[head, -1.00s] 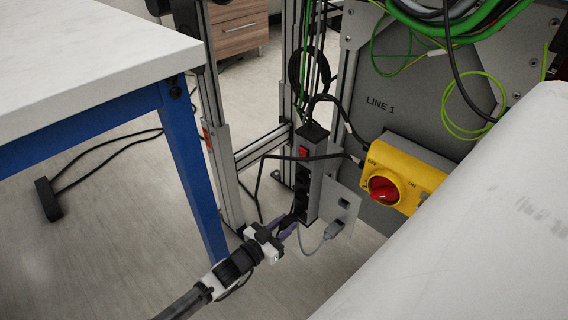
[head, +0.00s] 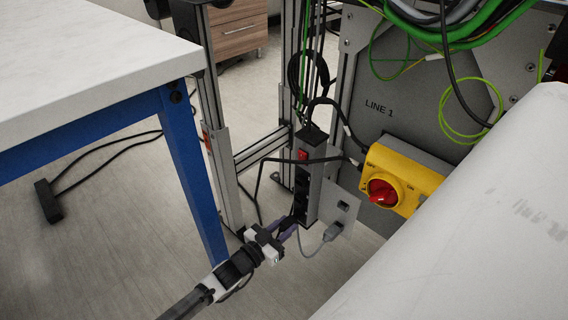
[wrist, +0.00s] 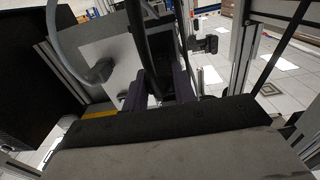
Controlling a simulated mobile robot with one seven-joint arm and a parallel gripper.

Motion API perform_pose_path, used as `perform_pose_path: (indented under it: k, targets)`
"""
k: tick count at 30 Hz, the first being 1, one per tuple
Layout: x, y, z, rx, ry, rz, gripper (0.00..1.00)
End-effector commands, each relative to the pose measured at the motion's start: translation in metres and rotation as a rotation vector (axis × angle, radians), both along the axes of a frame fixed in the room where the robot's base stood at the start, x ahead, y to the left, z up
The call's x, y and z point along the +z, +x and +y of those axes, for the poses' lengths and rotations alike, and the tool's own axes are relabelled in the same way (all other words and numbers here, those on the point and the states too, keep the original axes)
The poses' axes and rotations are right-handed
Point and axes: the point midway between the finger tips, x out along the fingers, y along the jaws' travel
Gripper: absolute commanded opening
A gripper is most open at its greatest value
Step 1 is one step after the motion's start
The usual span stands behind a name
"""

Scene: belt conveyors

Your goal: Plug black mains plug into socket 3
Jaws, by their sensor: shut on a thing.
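The power strip (head: 311,182) stands upright on the frame post, with a red switch (head: 302,155) near its top and dark sockets down its face. I cannot read socket numbers. My gripper (head: 290,229) is at the lower end of the strip, its purple fingers close to the lowest sockets. In the wrist view my gripper (wrist: 158,92) is shut on the black mains plug (wrist: 155,75), which shows as a dark shape with its cable between the fingers. The plug's pins are hidden, and I cannot tell whether it touches the strip.
A grey plug (head: 332,232) with a grey cable sits at a metal plate (head: 340,205) right of the strip. A yellow switch box with a red knob (head: 383,191) is further right. A blue table leg (head: 187,165) stands to the left. A black cable loops beside the strip.

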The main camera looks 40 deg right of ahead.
Motion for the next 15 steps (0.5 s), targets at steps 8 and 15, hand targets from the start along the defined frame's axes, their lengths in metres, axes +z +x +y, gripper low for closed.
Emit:
perform_pose_path:
  k: [8,15]
  targets:
    - [0.0007,0.0002,-0.0043,0.000,-0.001,0.000,0.00]
    - [0.0007,0.0006,-0.0078,0.000,-0.001,0.000,0.00]
